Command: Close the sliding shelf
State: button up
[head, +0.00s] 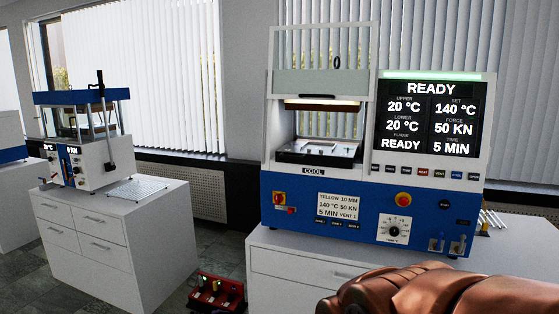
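The sliding shelf (302,158) is a flat, dark-edged tray low in the opening of the blue and white press (258,192). It carries a pale plate and sits just above the "COOL" label. It seems to reach to about the front of the opening; how far it stands out is hard to tell from this angle. A copper-coloured rounded part at the bottom right looks like my arm, in front of the cabinet and below the press. My gripper's fingers are not in view.
The press stands on a white drawer cabinet (290,262). Its screen (431,118) reads READY, 20 °C upper and lower. A pale guard panel (320,82) is above the opening. A second press (85,150) stands on a cabinet at left; a red box (215,293) is on the floor between.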

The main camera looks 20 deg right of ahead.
aim_at(320, 155)
jog(key=u, duration=0.95)
jog(key=i, duration=0.6)
jog(key=z, duration=0.4)
